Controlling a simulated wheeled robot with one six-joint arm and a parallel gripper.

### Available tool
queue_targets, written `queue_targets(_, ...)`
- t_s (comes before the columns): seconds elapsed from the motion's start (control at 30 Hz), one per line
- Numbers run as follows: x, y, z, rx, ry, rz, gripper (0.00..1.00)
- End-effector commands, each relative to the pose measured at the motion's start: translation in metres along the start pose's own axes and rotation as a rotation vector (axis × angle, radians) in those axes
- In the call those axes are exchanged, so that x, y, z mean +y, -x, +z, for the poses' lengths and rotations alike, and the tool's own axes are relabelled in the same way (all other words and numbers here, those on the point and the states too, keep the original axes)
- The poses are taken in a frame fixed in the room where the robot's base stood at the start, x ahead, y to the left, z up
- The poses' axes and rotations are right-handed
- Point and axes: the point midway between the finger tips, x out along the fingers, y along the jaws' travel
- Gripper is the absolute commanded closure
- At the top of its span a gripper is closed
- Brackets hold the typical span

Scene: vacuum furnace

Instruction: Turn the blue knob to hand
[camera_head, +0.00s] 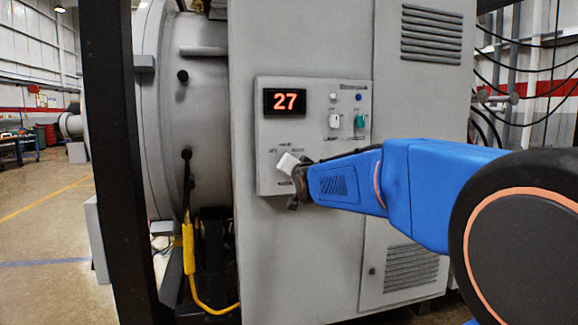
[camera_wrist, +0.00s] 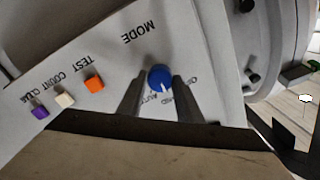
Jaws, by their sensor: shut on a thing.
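The blue knob (camera_wrist: 159,76) sits on the grey panel under the word MODE, which appears upside down in the wrist view. My gripper (camera_wrist: 162,84) has its two dark fingers on either side of the knob and is shut on it. A white mark on the knob points down in the wrist view, towards the small labels around its edge. Part of this lettering is hidden by the fingers, so the exact setting is hard to read.
An orange button (camera_wrist: 94,82), a white button (camera_wrist: 64,99) and a purple button (camera_wrist: 39,112) lie beside the knob. Above my gripper are a display (camera_head: 286,101) reading 27, a white switch (camera_head: 334,121) and a green switch (camera_head: 360,121). A dark post (camera_head: 112,160) stands left.

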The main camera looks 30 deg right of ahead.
Motion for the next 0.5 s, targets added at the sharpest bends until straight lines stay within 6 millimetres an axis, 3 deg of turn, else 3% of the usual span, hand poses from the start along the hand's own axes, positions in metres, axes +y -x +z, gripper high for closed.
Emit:
queue_targets(0.2, 0.0006, 0.0002, 0.0005, -0.001, 0.0, 0.001, 0.9)
queue_targets(0.23, 0.0006, 0.0001, 0.0005, -0.001, 0.0, 0.001, 0.63)
queue_targets(0.3, 0.0006, 0.0001, 0.0005, -0.001, 0.001, 0.001, 0.49)
queue_targets(0.5, 0.0003, 0.0001, 0.0003, 0.0, 0.001, 0.001, 0.49)
